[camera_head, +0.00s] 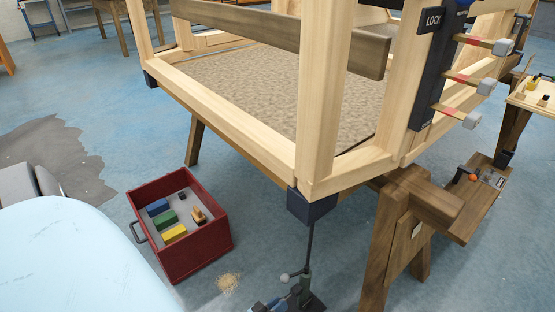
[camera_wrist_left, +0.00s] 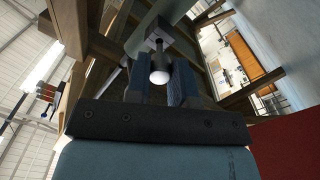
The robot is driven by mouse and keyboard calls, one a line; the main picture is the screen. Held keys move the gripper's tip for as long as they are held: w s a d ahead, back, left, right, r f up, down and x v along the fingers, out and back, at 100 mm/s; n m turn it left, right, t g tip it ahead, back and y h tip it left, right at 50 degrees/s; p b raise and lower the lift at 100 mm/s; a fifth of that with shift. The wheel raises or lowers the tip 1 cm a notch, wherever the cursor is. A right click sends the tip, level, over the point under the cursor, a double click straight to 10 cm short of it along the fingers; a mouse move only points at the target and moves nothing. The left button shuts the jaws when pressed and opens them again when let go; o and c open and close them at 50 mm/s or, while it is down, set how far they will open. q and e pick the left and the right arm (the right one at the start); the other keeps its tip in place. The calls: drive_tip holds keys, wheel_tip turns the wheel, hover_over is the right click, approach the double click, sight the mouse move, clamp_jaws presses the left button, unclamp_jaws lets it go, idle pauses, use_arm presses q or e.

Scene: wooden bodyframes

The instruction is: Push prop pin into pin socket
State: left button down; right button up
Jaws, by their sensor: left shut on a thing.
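The prop (camera_head: 305,285), a dark green-grey stand with a thin post, stands under the near corner of the wooden frame. My left gripper (camera_head: 277,303) is low beside it at the bottom edge of the head view. In the left wrist view the gripper (camera_wrist_left: 163,90) is shut on the prop pin, whose round white knob (camera_wrist_left: 162,71) shows between its two blue-grey fingers. The pin points toward the grey-green prop body (camera_wrist_left: 158,32). The pin socket is hidden, so I cannot tell how deep the pin sits. My right gripper is not in view.
The wooden frame (camera_head: 235,122) rests on a sawhorse (camera_head: 392,225) just right of the prop. A red box (camera_head: 205,245) with coloured blocks stands on the floor at left. A black LOCK panel (camera_head: 437,75) with several grey-knobbed rods is on the frame. Blue floor between box and prop is mostly free.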

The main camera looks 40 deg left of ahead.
sight(286, 299)
use_arm(q)
drive_tip(key=shift+w+d, duration=0.15)
drive_tip(key=shift+w, duration=1.55)
drive_tip(key=c, duration=0.9)
unclamp_jaws()
drive_tip(key=shift+s, duration=0.1)
drive_tip(key=shift+s, duration=0.25)
drive_tip(key=s+a+p, duration=0.1)
drive_tip(key=s+p, duration=0.2)
drive_tip(key=s, duration=1)
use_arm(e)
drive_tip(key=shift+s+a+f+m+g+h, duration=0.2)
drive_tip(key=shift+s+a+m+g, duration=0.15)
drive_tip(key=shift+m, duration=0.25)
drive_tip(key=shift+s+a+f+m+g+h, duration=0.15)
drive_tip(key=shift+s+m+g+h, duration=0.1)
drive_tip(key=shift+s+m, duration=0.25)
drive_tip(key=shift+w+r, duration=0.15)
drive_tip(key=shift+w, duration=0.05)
